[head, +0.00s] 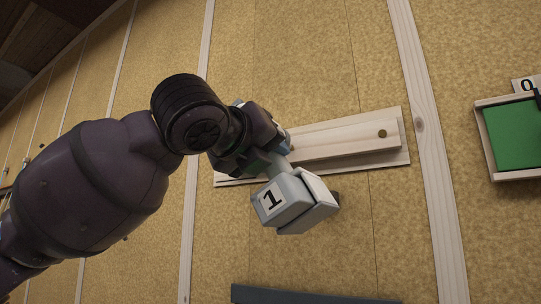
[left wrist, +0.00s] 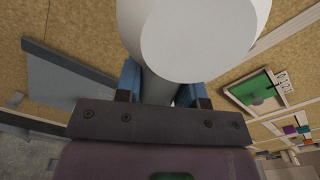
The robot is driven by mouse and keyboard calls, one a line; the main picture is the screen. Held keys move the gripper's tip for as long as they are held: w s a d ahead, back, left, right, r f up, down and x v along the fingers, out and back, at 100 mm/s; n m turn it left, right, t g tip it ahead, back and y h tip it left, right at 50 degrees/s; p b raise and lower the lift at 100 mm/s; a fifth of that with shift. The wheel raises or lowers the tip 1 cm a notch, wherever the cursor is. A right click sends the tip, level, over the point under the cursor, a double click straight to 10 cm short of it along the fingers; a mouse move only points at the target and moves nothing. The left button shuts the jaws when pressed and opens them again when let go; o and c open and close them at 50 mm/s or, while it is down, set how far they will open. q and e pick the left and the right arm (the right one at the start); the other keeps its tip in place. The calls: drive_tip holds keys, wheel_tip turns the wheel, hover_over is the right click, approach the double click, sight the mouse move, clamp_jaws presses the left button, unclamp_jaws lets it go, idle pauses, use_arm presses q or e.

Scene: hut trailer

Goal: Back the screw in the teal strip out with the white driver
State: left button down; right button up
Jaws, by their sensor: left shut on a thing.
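My left gripper (head: 272,150) is shut on the grey handle of the white driver (head: 290,203). In the head view, the driver's pale block-shaped end, marked "1", hangs below the gripper, in front of the wall. In the left wrist view, the driver's broad white round body (left wrist: 195,35) fills the top middle and its handle passes between the blue fingers (left wrist: 160,92). The driver's tip cannot be made out. No strip is clearly teal in the head view. A pale wooden strip (head: 345,142) bears a brass-coloured screw head (head: 382,133) near its right end. My right gripper is not in view.
The wooden strip lies on a wider pale backing board (head: 400,158) on the yellowish wall. A green panel in a wooden frame (head: 510,138) is at the right. A dark blue-grey ledge (head: 300,295) crosses the bottom. Wooden battens (head: 428,130) divide the wall.

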use_arm(q)
drive_tip(key=shift+v, duration=1.15)
drive_tip(key=a, duration=0.8)
drive_tip(key=shift+w, duration=0.3)
drive_tip(key=shift+r, duration=0.1)
